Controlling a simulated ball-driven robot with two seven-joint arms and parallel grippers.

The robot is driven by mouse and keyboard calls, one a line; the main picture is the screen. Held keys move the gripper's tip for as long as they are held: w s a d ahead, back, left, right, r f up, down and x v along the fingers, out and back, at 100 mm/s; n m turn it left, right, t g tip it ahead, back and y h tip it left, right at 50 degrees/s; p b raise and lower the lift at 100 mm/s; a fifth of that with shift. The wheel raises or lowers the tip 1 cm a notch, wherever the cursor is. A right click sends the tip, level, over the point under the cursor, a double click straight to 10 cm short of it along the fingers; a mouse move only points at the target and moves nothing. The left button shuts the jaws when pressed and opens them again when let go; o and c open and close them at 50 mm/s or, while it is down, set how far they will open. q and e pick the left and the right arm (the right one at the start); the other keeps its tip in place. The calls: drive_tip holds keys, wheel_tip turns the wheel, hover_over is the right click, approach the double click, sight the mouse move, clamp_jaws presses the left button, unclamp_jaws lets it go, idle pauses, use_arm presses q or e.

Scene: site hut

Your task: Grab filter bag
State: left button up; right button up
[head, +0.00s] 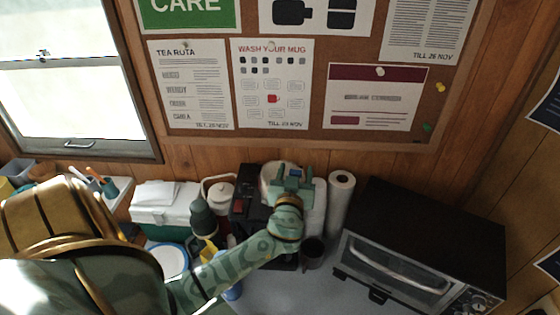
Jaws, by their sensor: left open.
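My left gripper (292,177) is open over the back of the counter, in front of a pale, rounded item (268,179). That item may be the filter bag, but the gripper hides much of it and I cannot tell for sure. It stands close to a black coffee machine (247,207). I cannot tell whether the fingers touch anything. My right gripper is not in view.
A paper roll (340,200) stands right of the gripper, then a black toaster oven (420,245). A dark mug (313,253) is below. A green-and-white box (166,206), a dark green bottle (205,222) and a white-and-blue plate (168,259) are left. Bare counter (290,295) shows in front.

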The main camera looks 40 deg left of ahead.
use_arm(q)
drive_tip(key=shift+w+a, duration=0.15)
drive_tip(key=shift+w, duration=0.1)
drive_tip(key=shift+s, duration=0.1)
clamp_jaws()
drive_tip(key=shift+r, duration=0.1)
